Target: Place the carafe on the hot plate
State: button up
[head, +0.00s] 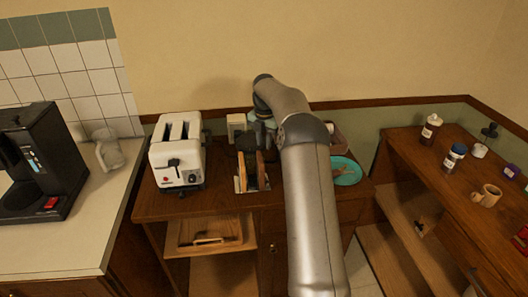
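A clear glass carafe (109,152) is on the pale counter at the left, against the tiled wall and just right of the black coffee maker (42,150). It looks slightly tilted in this view, and nothing is holding it. The hot plate (20,197) is the dark round base of the coffee maker; the visible part looks empty, and the picture's left edge cuts off some of the machine. My arm reaches over the wooden cabinet in the middle, well to the right of the carafe.
A white toaster (178,152) stands on the cabinet between my arm and the carafe. A wooden rack (252,175) and a teal plate (345,171) flank my arm. The right wooden counter (420,160) holds bottles, a tan mug (487,196) and small items. The pale counter's front is clear.

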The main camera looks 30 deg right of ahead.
notch_tip(320, 180, up, 7)
jog(key=shift+f, duration=0.15)
jog(key=shift+s+a+r, duration=0.1)
jog(key=shift+a+r, duration=0.05)
jog(key=shift+r, duration=0.1)
jog(key=s+a+r+m, duration=0.3)
jog(key=s+a+m, duration=0.3)
jog(key=s+a, duration=0.25)
jog(key=s+a+r+m, duration=0.3)
jog(key=s+a+m, duration=0.2)
jog(key=s+a, duration=0.35)
jog(key=s+a+f+m, duration=0.2)
jog(key=s+f+m, duration=0.1)
jog(key=s, duration=0.5)
jog(key=s+a+f+m, duration=0.2)
jog(key=s+m, duration=0.3)
jog(key=s, duration=0.4)
jog(key=s+a+f+m, duration=0.2)
jog(key=s+m, duration=0.3)
jog(key=s, duration=0.3)
jog(key=shift+s+a+f+t, duration=0.25)
jog(key=shift+s+f+t, duration=0.05)
jog(key=shift+f, duration=0.55)
jog(key=shift+d, duration=0.1)
